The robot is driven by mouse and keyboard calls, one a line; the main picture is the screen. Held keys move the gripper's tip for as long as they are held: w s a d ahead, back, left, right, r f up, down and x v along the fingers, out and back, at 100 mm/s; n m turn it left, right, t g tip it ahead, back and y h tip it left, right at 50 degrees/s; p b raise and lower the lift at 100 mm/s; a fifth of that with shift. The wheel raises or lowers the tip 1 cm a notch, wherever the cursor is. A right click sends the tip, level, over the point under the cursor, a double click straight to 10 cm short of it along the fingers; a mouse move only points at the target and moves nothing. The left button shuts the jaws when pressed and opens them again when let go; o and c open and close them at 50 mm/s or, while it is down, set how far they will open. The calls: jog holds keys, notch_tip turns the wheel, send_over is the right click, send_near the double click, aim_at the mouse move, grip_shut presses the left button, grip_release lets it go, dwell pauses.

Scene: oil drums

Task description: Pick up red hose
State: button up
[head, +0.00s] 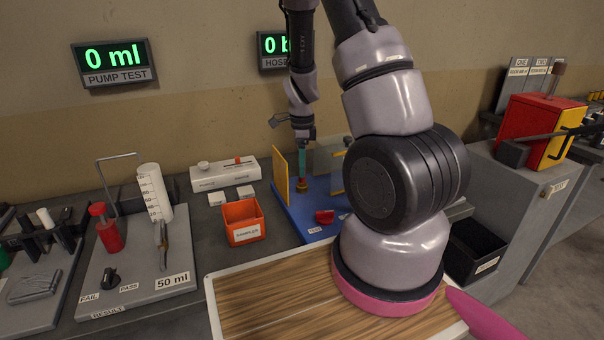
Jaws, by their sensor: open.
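My gripper (302,146) is above the blue test stand (290,217) at the back middle, pointing down and small in view. It is open. A teal upright piece (301,163) with a brass-coloured foot (301,185) stands directly below it; I cannot tell whether they touch. A small red piece (325,216) sits at the front of the blue stand, apart from the gripper. I see no clear red hose; my arm hides part of the stand's right side.
A yellow panel (281,176) stands left of the gripper, and a clear panel (328,158) to its right. An orange bin (242,222) is left of the stand. A wooden board (265,300) lies in front. A black bin (474,252) is at right.

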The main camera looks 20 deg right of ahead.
jog(key=shift+f, duration=0.6)
grip_shut()
jog(key=shift+r, duration=0.1)
